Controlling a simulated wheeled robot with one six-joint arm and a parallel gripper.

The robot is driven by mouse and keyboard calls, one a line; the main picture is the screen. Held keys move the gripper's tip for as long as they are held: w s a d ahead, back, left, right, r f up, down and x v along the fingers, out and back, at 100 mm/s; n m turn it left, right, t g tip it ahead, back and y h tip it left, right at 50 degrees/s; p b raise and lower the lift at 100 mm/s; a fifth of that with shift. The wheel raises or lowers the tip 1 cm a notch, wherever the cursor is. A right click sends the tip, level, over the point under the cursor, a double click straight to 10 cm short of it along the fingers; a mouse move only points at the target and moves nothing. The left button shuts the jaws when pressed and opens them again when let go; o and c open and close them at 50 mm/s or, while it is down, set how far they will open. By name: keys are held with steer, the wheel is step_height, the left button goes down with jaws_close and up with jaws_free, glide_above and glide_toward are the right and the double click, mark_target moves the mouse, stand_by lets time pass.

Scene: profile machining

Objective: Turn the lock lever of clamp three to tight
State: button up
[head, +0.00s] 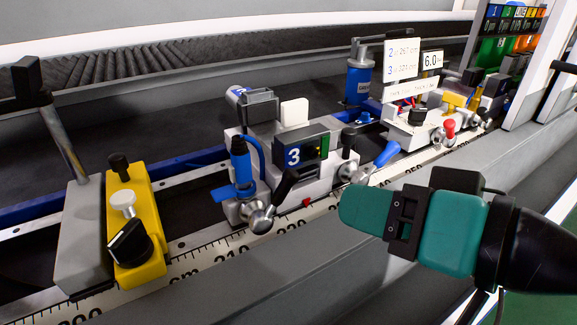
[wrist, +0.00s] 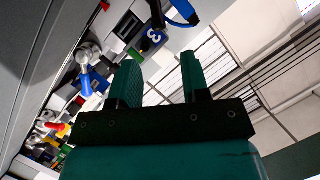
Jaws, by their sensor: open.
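The blue lever also shows in the wrist view (wrist: 85,80). The pictures do not label which one locks. My green gripper (head: 345,208) is in front of the clamp, below the blue lever, apart from both levers. Its two fingers stand open and empty in the wrist view (wrist: 158,78).
Another unit with a red-knobbed lever (head: 450,128) stands further right. A ruled scale (head: 200,262) runs along the rail. The grey front ledge (head: 300,280) is clear left of my gripper.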

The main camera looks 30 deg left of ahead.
mark_target(290, 187)
steer(key=p+x, duration=1.2)
steer(key=p, duration=0.3)
steer(key=shift+w, duration=0.1)
steer(key=shift+w+a+f, duration=0.15)
steer(key=shift+a+f, duration=0.2)
jaws_close()
